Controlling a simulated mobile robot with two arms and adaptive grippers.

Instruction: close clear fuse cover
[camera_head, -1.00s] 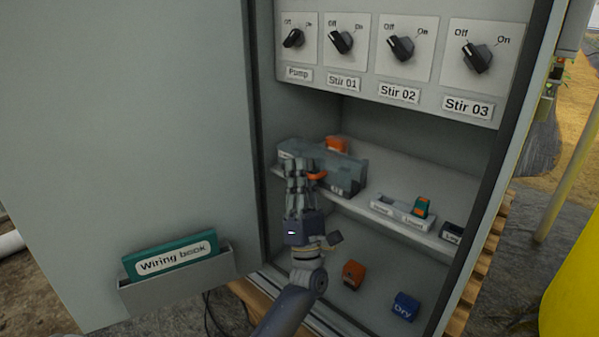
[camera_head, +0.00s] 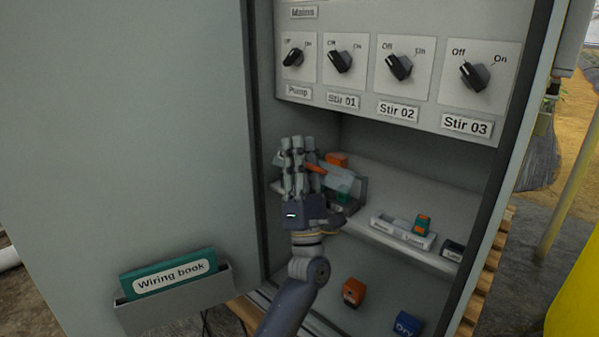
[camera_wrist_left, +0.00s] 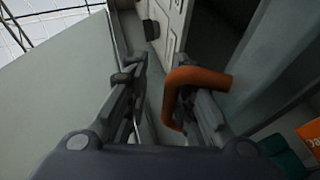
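The clear fuse cover (camera_head: 343,178) is a translucent panel on the shelf unit inside the cabinet. It looks tilted, and my gripper hides its left part. Its orange handle (camera_head: 314,168) sits at my left gripper's fingers. My left gripper (camera_head: 298,150) points up in front of the fuse unit. In the left wrist view the fingers stand apart, and the orange handle (camera_wrist_left: 197,77) hooks around the right-hand finger, one leg inside the gap. I cannot tell whether the handle touches the finger. My right gripper is not in view.
Switch knobs (camera_head: 398,67) line the panel above. The open cabinet door (camera_head: 130,130) with a wiring book (camera_head: 170,275) fills the left. On the shelf (camera_head: 400,244) is a small tray (camera_head: 385,227); orange (camera_head: 353,292) and blue (camera_head: 407,323) blocks lie below.

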